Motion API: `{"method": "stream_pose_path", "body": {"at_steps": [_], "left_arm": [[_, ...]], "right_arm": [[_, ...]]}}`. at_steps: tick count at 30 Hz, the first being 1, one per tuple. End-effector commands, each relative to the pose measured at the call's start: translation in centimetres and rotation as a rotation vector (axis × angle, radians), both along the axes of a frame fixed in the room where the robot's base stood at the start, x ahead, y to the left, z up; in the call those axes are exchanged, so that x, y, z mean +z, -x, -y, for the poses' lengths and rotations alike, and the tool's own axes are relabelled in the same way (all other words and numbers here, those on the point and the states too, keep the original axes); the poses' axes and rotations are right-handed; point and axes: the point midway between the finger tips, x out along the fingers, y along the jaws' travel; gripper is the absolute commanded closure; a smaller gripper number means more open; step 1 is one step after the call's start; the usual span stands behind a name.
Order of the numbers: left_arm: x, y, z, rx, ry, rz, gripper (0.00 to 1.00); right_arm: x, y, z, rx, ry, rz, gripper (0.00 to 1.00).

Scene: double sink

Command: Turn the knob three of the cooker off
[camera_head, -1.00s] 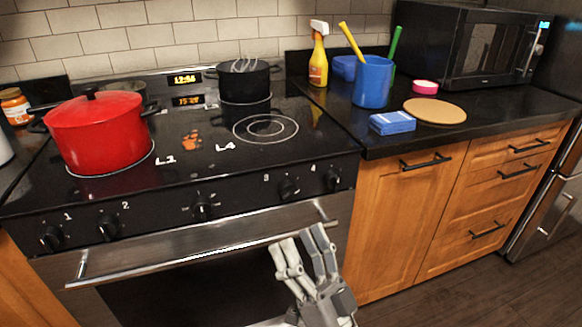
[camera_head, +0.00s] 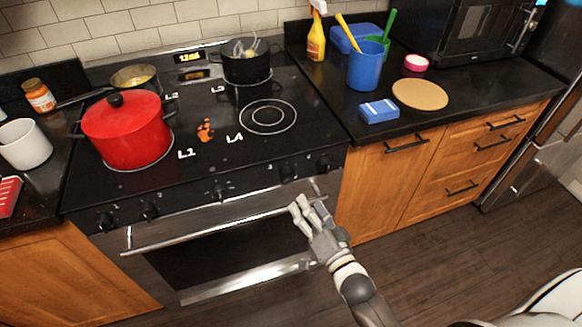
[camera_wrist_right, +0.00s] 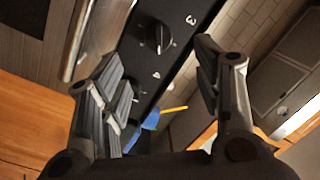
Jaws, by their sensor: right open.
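Knob three (camera_head: 288,172) is a black knob on the cooker's dark front panel, second from the right. In the right wrist view, knob three (camera_wrist_right: 157,37) shows beside the printed 3, ahead of the space between my fingers. My right gripper (camera_head: 306,204) is open and empty, in front of the oven handle's right end and below knob three, apart from it. In the right wrist view my open right gripper (camera_wrist_right: 160,62) has its fingers spread wide on both sides. My left gripper is not in view.
The oven handle (camera_head: 215,221) runs below the knobs. Knob four (camera_head: 324,163) is just right of knob three. A red pot (camera_head: 128,140) and a black pot (camera_head: 247,66) stand on the cooktop. Open floor lies at the right.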

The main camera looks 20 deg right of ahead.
Motion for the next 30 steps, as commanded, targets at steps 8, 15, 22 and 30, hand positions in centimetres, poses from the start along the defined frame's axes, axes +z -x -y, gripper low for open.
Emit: {"method": "stream_pose_path", "body": {"at_steps": [8, 15, 22, 30], "left_arm": [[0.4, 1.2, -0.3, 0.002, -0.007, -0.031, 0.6], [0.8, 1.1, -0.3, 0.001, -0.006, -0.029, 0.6], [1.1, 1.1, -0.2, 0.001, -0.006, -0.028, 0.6], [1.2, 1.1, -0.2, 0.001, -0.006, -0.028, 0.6]], "right_arm": [[-0.1, -1.5, 0.0, -0.004, -0.009, -0.015, 0.41], [0.0, -5.4, -0.6, -0.004, -0.009, -0.014, 0.41], [-0.1, -8.8, -1.0, -0.003, -0.008, -0.014, 0.41], [-0.1, -10.6, -1.3, -0.003, -0.008, -0.016, 0.41]]}}
